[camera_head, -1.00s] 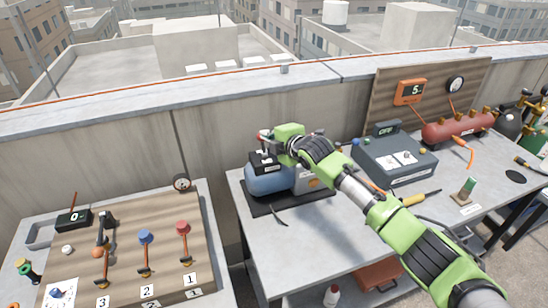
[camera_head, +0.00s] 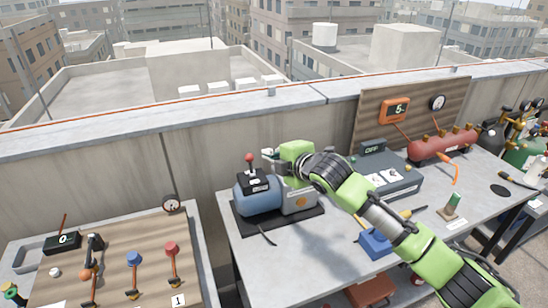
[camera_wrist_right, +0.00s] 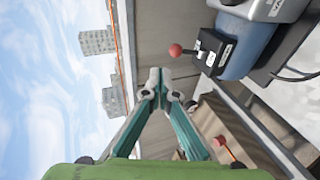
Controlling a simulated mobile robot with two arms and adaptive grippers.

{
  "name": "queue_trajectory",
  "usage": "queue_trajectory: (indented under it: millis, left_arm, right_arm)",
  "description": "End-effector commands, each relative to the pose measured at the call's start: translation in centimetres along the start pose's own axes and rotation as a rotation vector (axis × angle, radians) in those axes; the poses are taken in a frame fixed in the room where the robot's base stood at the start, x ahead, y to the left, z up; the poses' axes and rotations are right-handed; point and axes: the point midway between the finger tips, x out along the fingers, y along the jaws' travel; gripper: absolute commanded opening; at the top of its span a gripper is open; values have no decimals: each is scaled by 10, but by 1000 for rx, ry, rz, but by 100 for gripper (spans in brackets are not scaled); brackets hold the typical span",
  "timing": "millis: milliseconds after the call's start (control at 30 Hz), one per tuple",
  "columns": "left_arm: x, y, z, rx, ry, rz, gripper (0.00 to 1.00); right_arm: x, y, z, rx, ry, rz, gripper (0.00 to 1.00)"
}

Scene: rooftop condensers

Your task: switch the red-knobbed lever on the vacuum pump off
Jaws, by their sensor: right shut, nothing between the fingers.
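The vacuum pump (camera_head: 258,200) has a blue body and a grey end and sits on a black mat on the middle table. Its red-knobbed lever (camera_head: 249,158) stands nearly upright on a black box with white labels on top of the pump. My right gripper (camera_head: 268,154) is shut and empty, just right of the knob and apart from it. In the right wrist view the red knob (camera_wrist_right: 176,50) shows above the closed fingertips (camera_wrist_right: 161,85), with a gap between. The lever labels are too small to read. My left gripper is not in view.
A grey box reading OFF (camera_head: 385,175) stands right of the pump, partly behind my right arm. A red tank (camera_head: 440,143) is farther right. A left board (camera_head: 145,250) holds several levers. A parapet (camera_head: 200,165) runs behind the tables.

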Motion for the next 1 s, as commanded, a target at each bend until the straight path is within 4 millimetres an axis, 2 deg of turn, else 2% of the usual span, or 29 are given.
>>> queue_trajectory:
  millis: [100,233,667,767,867,1000]
  left_arm:
    - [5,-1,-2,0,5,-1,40]
    - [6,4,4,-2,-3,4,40]
    - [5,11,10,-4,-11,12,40]
    - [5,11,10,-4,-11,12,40]
    - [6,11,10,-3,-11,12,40]
    - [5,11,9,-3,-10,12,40]
  right_arm:
    - [-13,2,0,1,0,1,0]
    - [-21,4,0,0,0,0,0]
    - [-23,1,-2,11,2,-6,0]
    - [-26,-22,-11,69,9,-34,0]
    - [-34,-64,-28,193,12,-88,0]
    - [-61,-134,-48,438,-20,-181,0]
